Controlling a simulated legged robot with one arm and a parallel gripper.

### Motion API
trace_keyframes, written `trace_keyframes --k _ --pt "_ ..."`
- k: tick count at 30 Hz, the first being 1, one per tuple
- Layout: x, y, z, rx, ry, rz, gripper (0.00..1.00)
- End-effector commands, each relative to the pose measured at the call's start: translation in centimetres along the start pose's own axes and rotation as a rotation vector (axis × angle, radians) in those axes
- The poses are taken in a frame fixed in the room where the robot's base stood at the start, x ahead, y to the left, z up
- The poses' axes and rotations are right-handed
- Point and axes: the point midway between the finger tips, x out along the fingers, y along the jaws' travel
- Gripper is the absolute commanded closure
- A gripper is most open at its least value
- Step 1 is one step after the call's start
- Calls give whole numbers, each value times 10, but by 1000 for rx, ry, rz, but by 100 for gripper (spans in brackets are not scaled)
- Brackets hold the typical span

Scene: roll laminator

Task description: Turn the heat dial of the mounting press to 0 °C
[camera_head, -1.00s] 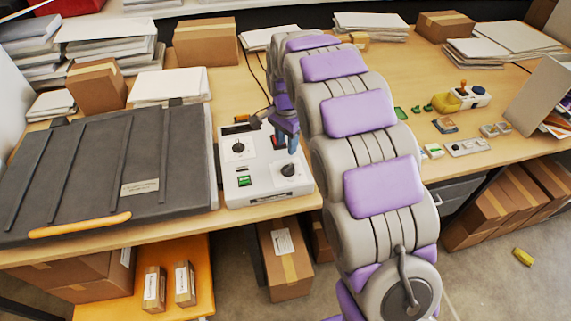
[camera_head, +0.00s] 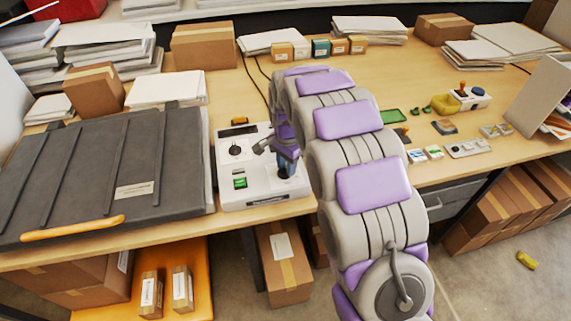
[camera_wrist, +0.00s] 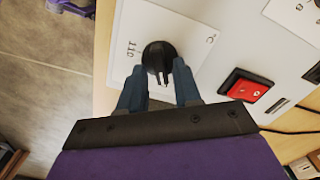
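The mounting press has a large dark-grey lid (camera_head: 100,175) with an orange handle and a white control box (camera_head: 262,197) at its right. A black round dial (camera_wrist: 158,57) sits on a white plate marked "110" and "C" in the wrist view. My gripper (camera_wrist: 159,66) is over this dial, with one finger on each side. The fingers look apart; whether they touch the dial I cannot tell. In the head view my gripper (camera_head: 287,170) hides most of this front-right dial. A second black dial (camera_head: 236,150) is further back on the box.
A green rocker switch (camera_head: 240,183) is on the box in the head view; a red rocker switch (camera_wrist: 250,88) shows in the wrist view. Small boxes, a green tray (camera_head: 393,115) and small tools lie right of my arm. The table's front edge is close to the control box.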

Motion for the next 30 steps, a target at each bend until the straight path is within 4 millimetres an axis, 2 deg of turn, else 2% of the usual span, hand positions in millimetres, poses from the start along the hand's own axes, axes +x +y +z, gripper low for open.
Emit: trace_keyframes --k 1,10,22,30 --pt "0 -1 0 0 0 1 72" --pt "1 -2 3 0 1 3 100" --pt "0 -3 4 -20 0 3 100" --pt "-1 -2 4 -147 -3 6 100"
